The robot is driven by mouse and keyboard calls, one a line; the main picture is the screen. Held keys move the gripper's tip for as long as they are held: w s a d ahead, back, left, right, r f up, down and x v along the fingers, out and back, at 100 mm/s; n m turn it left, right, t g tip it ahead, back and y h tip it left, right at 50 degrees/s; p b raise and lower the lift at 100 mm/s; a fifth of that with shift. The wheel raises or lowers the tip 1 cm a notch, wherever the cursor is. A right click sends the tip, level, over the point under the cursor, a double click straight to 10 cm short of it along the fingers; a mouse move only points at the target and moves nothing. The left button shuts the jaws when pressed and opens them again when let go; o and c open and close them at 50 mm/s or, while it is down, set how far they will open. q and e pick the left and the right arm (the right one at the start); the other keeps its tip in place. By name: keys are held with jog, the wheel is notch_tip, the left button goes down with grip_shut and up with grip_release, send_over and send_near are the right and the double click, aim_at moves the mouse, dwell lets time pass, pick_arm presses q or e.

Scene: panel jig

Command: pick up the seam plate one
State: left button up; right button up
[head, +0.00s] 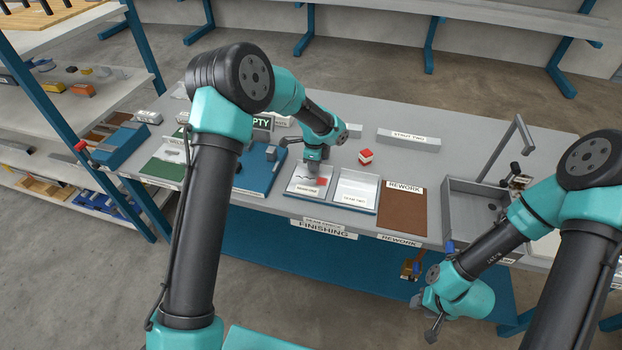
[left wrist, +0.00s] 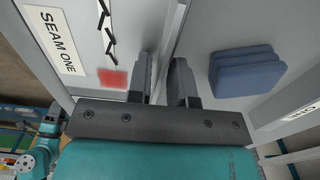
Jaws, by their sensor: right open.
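The seam plate one (head: 301,184) is a pale plate with a front label, dark marks and a red patch, on the bench. In the left wrist view its SEAM ONE label (left wrist: 62,41), black zigzag marks and red patch (left wrist: 112,79) lie left of the fingers. My left gripper (head: 314,168) is low over the plate's back side. In the left wrist view its two fingers (left wrist: 164,75) stand either side of the plate's back edge, with a narrow gap; whether they clamp it is unclear. My right gripper (head: 420,300) is open, low in front of the bench, away from the plate.
A similar seam two plate (head: 354,190) lies just right, then a brown rework mat (head: 403,208). A red and white block (head: 366,156) and a strut two bar (head: 408,140) lie behind. Blue pads (left wrist: 244,70) lie behind the plate. A grey bin (head: 468,212) stands at right.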

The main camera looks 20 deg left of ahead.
pick_arm(q)
grip_shut()
jog(key=shift+r, duration=0.1)
jog(key=shift+r, duration=0.45)
notch_tip(320, 180, up, 3)
jog(key=shift+f, duration=0.15)
jog(key=s+d, duration=0.1)
jog(key=s, duration=0.4)
jog(key=s+d, duration=0.1)
jog(key=s, duration=0.4)
jog(key=s+d+r, duration=0.1)
jog(key=s+d, duration=0.1)
jog(key=s, duration=0.3)
jog(key=shift+s+d+r, duration=0.1)
jog(key=shift+s, duration=0.15)
